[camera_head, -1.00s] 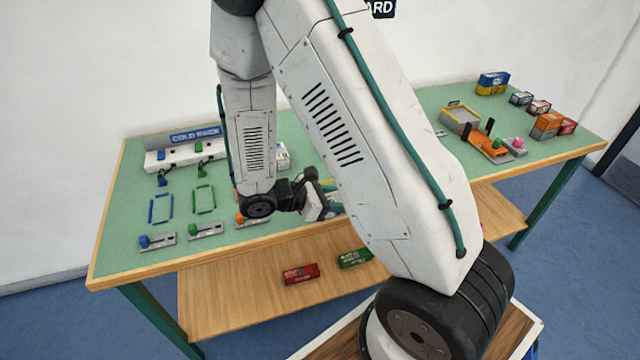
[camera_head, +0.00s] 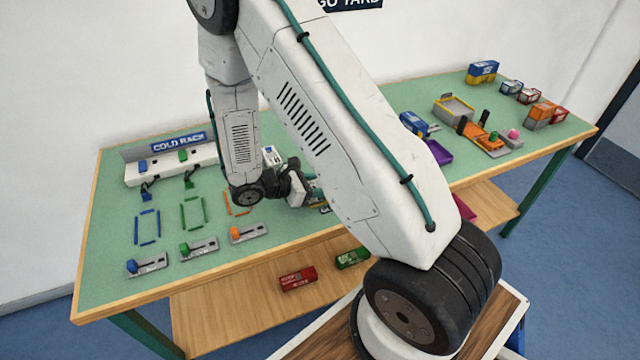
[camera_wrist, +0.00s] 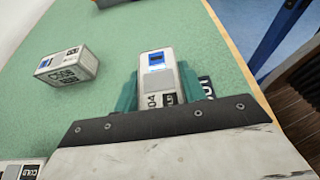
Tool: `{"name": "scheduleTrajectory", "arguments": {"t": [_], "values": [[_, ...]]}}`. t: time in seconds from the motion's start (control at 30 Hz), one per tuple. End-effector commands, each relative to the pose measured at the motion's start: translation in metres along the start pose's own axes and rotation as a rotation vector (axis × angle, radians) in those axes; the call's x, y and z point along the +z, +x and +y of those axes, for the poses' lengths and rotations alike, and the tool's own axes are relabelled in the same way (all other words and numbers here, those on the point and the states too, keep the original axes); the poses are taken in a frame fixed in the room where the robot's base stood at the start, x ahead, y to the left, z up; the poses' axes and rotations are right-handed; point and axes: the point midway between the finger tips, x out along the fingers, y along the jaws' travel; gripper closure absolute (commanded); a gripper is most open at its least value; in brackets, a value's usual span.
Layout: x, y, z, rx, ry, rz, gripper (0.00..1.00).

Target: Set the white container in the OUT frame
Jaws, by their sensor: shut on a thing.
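My gripper (camera_wrist: 158,92) is shut on a white container (camera_wrist: 160,66) with a blue patch and dark lettering, one teal finger on each side. In the head view my gripper (camera_head: 312,190) is low over the table's front part, and my arm hides most of it. I cannot tell whether the held container touches the table. A dark sign (camera_wrist: 206,88) with white letters, apparently OUT, shows just right of the right finger. No outline of the OUT frame can be made out. A second white container (camera_wrist: 67,66) lies apart to the left.
The green table (camera_head: 110,230) has a cold rack (camera_head: 172,165), blue frame (camera_head: 148,227), green frame (camera_head: 193,213), orange frame (camera_head: 238,203) and several slide levers at left. A purple tray (camera_head: 438,152) and orange device (camera_head: 482,138) stand right. A red box (camera_head: 297,279) sits on the lower shelf.

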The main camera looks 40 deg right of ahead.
Motion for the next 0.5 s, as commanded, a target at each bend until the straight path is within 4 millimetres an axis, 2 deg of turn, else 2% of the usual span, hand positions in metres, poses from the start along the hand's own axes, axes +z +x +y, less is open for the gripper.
{"name": "scheduleTrajectory", "arguments": {"t": [0.37, 0.4, 0.47, 0.5], "values": [[-0.0031, 0.0028, 0.0000, -0.002, 0.001, 0.000, 0.85], [-0.0029, 0.0029, 0.0001, -0.002, 0.001, 0.000, 0.51], [-0.0026, 0.0030, 0.0001, -0.003, 0.002, 0.001, 0.38], [-0.0024, 0.0036, 0.0001, -0.003, 0.002, 0.001, 0.38]]}}
